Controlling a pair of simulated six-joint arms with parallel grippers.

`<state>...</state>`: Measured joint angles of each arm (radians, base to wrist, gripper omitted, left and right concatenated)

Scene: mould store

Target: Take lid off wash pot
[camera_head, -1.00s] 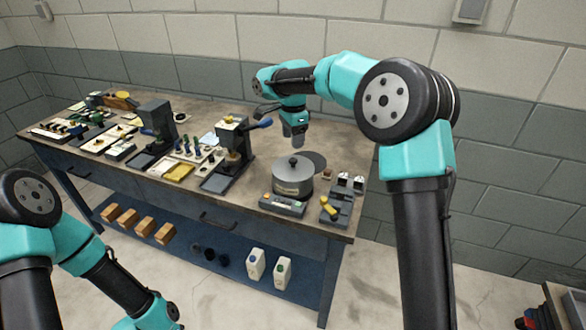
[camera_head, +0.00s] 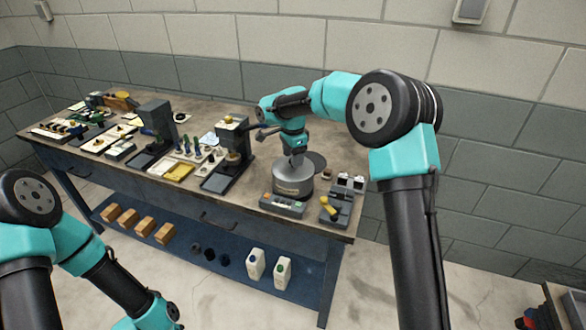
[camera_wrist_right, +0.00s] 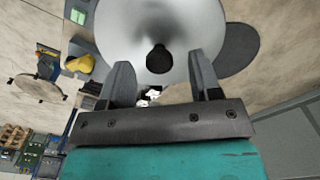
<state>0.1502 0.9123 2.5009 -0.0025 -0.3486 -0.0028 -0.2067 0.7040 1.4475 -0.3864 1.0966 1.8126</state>
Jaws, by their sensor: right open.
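The wash pot (camera_head: 293,186) is a grey metal cylinder near the right end of the workbench. Its lid (camera_wrist_right: 190,25) is on top, a shiny round disc with a black knob (camera_wrist_right: 159,59) in the middle. My right gripper (camera_head: 296,160) is right over the pot, pointing down. In the right wrist view its two fingers (camera_wrist_right: 160,80) are spread apart, with the knob ahead of them and between their lines; nothing is held. The fingers hide the knob in the head view. My left arm is at the lower left, and its gripper is out of frame.
A dark round disc (camera_head: 316,160) lies flat behind the pot. A control box (camera_head: 283,205) stands in front, and a grey fixture with a yellow handle (camera_head: 329,209) to the right. A press (camera_head: 233,150) stands to the left. The bench's back right is clear.

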